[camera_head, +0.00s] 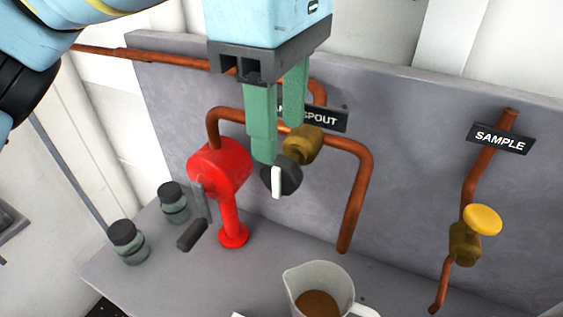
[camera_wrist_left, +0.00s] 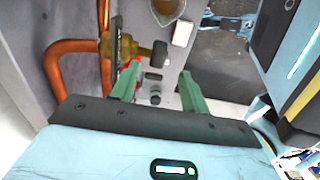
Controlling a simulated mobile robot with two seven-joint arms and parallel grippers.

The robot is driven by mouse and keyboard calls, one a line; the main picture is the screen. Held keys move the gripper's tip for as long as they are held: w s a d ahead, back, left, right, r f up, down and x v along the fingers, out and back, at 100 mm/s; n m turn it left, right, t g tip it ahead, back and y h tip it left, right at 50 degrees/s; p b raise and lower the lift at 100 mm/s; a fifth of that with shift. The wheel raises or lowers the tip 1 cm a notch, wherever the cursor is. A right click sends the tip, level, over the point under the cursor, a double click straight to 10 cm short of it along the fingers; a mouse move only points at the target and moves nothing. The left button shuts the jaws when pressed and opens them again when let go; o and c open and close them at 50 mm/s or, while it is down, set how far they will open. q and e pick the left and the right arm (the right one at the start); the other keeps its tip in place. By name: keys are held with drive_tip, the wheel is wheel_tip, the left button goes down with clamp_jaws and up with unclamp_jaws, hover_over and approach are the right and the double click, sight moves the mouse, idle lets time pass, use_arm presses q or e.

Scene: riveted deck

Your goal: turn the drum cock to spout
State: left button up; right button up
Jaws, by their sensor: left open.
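The drum cock has a brass body (camera_head: 302,146) and a round dark knob (camera_head: 284,177) with a white pointer bar, which hangs upright in the head view. A dark label ending in "SPOUT" (camera_head: 325,119) is behind it, its left part hidden by my gripper. My left gripper (camera_head: 278,143) is open and empty, fingers pointing down, close above the knob. In the left wrist view the dark knob (camera_wrist_left: 160,55) shows beyond and between the fingertips (camera_wrist_left: 158,82), with the brass body (camera_wrist_left: 130,47) beside it. I cannot tell whether a finger touches the cock.
A red hand pump (camera_head: 219,170) stands left of the cock. Copper pipes (camera_head: 356,195) run along the grey panel. Two dark-lidded jars (camera_head: 128,245) are at left, a jug of brown liquid (camera_head: 318,290) in front, and a yellow-knobbed SAMPLE valve (camera_head: 482,220) at right.

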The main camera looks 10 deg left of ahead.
sight(281, 160)
use_arm(q)
wheel_tip(281, 160, down, 7)
drive_tip(key=shift+w+r+b, duration=0.1)
drive_tip(key=shift+r+b, duration=0.1)
drive_tip(key=shift+b, duration=0.1)
drive_tip(key=shift+c, duration=0.3)
drive_tip(key=c, duration=0.9)
